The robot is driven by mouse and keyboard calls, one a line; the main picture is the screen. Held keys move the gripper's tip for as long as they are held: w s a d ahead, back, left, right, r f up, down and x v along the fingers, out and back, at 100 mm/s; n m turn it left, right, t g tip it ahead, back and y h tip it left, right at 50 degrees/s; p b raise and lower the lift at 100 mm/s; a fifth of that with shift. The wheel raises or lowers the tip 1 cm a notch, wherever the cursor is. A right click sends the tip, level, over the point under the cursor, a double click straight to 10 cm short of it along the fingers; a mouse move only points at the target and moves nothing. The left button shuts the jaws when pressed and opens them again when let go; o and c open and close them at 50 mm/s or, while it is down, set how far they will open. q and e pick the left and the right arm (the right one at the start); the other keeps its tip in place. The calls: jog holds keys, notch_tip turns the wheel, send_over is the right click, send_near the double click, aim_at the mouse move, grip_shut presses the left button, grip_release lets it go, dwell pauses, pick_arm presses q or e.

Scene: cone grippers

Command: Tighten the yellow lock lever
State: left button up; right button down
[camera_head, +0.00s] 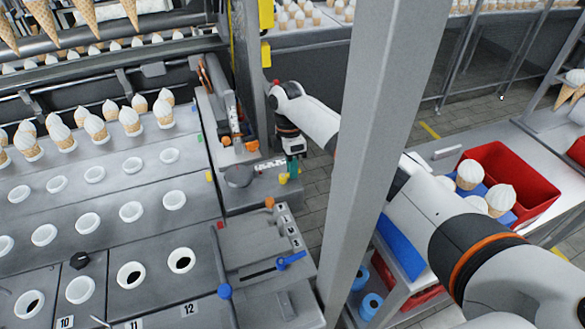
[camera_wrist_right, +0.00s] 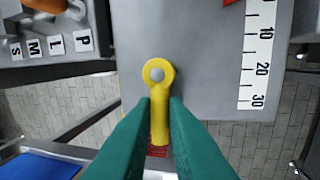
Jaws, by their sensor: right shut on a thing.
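The yellow lock lever (camera_wrist_right: 158,80) is in the right wrist view, with its round eye around a grey pivot at the top and its handle pointing down. My right gripper (camera_wrist_right: 160,106) has its green fingers on both sides of the handle, shut on it. In the head view the right gripper (camera_head: 292,168) is at the right end of the grey machine, near a small yellow part (camera_head: 283,178). The lever is mostly hidden there by the gripper. My left gripper is not in view.
A grey post (camera_head: 372,140) stands in front of my right arm. A scale (camera_wrist_right: 258,55) is beside the lever. A blue-handled slider (camera_head: 283,263) and letter-marked switches (camera_head: 290,228) are nearby. A red crate (camera_head: 520,180) stands on the right table.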

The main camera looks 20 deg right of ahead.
jog(key=shift+w+r, duration=0.1)
dwell(0.3)
jog(key=c, duration=1.5)
grip_release()
jog(key=shift+o, duration=0.2)
notch_tip(320, 180, up, 12)
jog(key=w+b, duration=0.2)
jog(key=shift+b, duration=0.4)
jog(key=shift+w, duration=0.1)
